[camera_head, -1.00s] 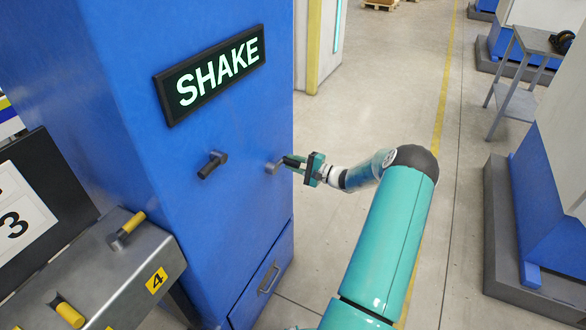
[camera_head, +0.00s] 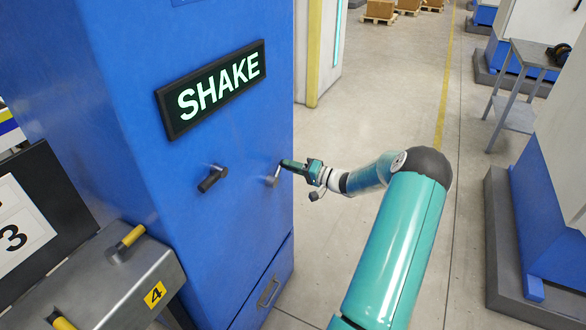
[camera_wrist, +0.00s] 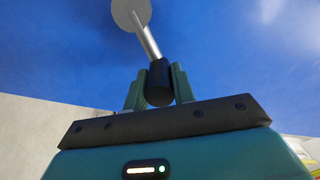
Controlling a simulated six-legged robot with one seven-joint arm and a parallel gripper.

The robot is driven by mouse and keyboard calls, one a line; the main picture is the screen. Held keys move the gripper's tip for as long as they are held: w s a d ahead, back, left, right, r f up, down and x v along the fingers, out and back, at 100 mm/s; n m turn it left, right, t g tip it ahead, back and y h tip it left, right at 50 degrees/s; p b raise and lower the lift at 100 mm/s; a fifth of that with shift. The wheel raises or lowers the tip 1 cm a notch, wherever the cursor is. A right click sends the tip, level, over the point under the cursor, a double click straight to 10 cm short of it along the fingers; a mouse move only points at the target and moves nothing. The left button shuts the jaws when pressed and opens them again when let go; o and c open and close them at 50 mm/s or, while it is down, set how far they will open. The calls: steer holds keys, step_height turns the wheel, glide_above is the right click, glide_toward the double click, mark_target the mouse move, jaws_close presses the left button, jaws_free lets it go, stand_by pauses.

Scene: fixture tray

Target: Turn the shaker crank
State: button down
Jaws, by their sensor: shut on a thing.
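The shaker crank (camera_head: 273,179) sticks out of the blue cabinet's face, below and right of the lit SHAKE sign (camera_head: 212,90). In the head view its arm points up and right from the hub to my gripper (camera_head: 285,165). In the wrist view the round hub and grey crank arm (camera_wrist: 146,38) lead down to a black handle (camera_wrist: 159,80). My gripper's two green fingers (camera_wrist: 159,88) stand on either side of that handle and are shut on it. A second crank (camera_head: 212,178), with a dark handle, sits to the left on the same cabinet and is free.
The blue cabinet (camera_head: 190,140) fills the left and centre, with a drawer handle (camera_head: 268,292) low down. A grey bench (camera_head: 120,285) with yellow-handled levers stands at left. Open floor (camera_head: 380,75) lies right of the cabinet.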

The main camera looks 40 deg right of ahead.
steer(key=shift+a+r+n, duration=0.15)
steer(key=shift+n, duration=0.25)
steer(key=c, duration=1.2)
jaws_free()
steer(key=shift+o, duration=0.2)
steer(key=v, duration=1.3)
steer(key=shift+s, duration=0.4)
